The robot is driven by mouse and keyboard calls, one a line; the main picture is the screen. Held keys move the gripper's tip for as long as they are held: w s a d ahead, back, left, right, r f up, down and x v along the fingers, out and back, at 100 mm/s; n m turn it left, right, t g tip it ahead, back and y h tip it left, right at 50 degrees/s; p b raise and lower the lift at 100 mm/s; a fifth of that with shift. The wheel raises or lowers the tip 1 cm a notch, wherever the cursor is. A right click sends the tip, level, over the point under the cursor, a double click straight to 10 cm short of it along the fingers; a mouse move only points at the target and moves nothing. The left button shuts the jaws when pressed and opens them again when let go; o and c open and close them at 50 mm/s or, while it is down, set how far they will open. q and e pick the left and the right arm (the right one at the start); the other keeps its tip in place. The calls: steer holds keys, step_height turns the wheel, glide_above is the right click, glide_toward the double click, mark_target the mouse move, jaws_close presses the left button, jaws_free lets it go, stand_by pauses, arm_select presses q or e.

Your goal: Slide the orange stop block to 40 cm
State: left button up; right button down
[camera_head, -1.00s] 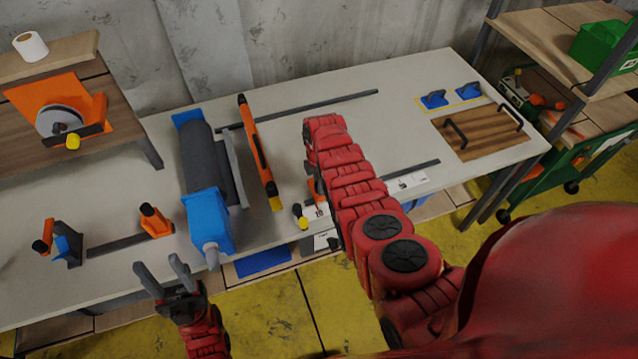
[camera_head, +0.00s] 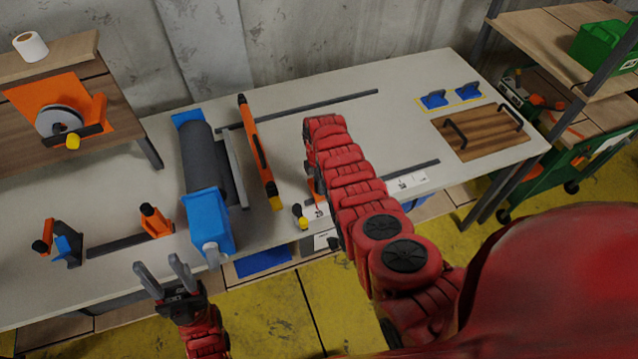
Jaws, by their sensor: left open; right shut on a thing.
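A pale measuring strip (camera_head: 405,183) with dark marks lies along the front part of the table, and my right arm crosses over it. Its numbers are too small to read. The orange stop block (camera_head: 313,183) shows only as a small orange part at the left edge of my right arm, beside a black and yellow knob (camera_head: 300,215). My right gripper (camera_head: 312,172) is mostly hidden behind its own arm and is shut on the block. My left gripper (camera_head: 163,272) is open and empty in front of the table's front edge, its fingers pointing up in the picture.
A blue and grey roller unit (camera_head: 208,220) and an orange bar tool (camera_head: 258,150) stand left of my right arm. Small orange and blue fixtures (camera_head: 66,246) are at the far left. A wooden board with handles (camera_head: 485,138) lies right. The table (camera_head: 385,130) between is mostly clear.

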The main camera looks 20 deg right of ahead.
steer(key=shift+d+f+b, duration=0.1)
steer(key=shift+d+b, duration=0.2)
steer(key=shift+d, duration=0.05)
steer(key=d+b, duration=0.2)
steer(key=d, duration=0.1)
steer(key=d+b, duration=0.3)
steer(key=d, duration=0.1)
steer(key=d+f+b, duration=0.1)
steer(key=d+b, duration=0.2)
steer(key=d, duration=0.1)
steer(key=shift+w+d, duration=0.25)
steer(key=d+b, duration=0.5)
steer(key=d+r+b, duration=0.1)
steer(key=d+b, duration=0.1)
steer(key=b, duration=0.1)
steer(key=shift+d, duration=0.4)
steer(key=shift+r, duration=0.1)
steer(key=c, duration=0.5)
jaws_free()
steer(key=shift+w, duration=0.1)
